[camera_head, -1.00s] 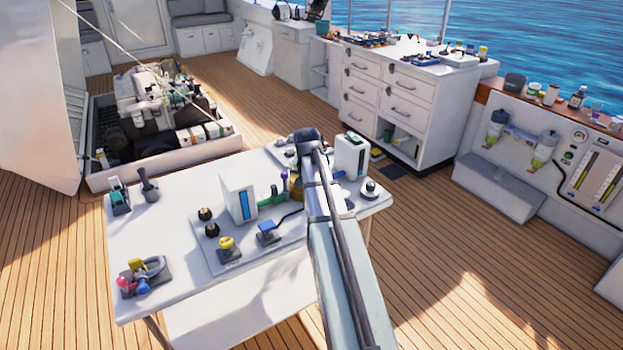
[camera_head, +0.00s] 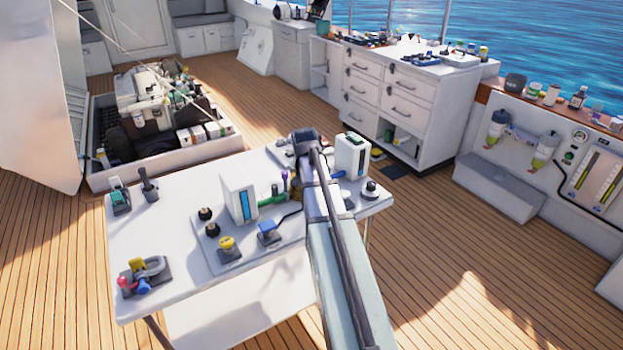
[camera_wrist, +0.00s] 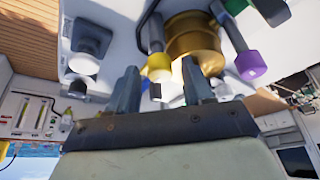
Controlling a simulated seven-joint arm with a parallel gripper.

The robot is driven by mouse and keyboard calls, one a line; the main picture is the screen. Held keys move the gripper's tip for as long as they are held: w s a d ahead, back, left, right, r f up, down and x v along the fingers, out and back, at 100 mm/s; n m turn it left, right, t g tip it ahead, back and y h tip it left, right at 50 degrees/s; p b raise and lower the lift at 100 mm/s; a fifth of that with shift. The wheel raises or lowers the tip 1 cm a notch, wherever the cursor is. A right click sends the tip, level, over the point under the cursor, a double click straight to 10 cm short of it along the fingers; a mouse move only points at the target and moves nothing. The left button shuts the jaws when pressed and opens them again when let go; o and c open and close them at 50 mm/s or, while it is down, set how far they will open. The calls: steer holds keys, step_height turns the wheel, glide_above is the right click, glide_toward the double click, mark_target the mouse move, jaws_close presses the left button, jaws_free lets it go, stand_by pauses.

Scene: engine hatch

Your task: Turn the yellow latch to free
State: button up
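The yellow latch shows in the wrist view as a grey lever with a yellow tip (camera_wrist: 159,68), beside a brass cylinder (camera_wrist: 194,42). My gripper (camera_wrist: 158,76) is open, with a finger on each side of the yellow tip and a visible gap between them. I cannot tell whether either finger touches it. A similar lever with a purple tip (camera_wrist: 250,66) stands to the right. In the head view my arm hides the gripper and the yellow tip; the purple tip (camera_head: 285,177) shows just left of the arm.
Another white box (camera_head: 350,155) stands right of my arm. In the wrist view, a dark knob (camera_wrist: 88,45) is at left.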

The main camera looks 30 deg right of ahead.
steer(key=shift+r, duration=0.15)
steer(key=v, duration=1.3)
steer(key=shift+s+a+r, duration=0.1)
steer(key=shift+a+r, duration=0.05)
steer(key=shift+r, duration=0.1)
steer(key=shift+f, duration=0.1)
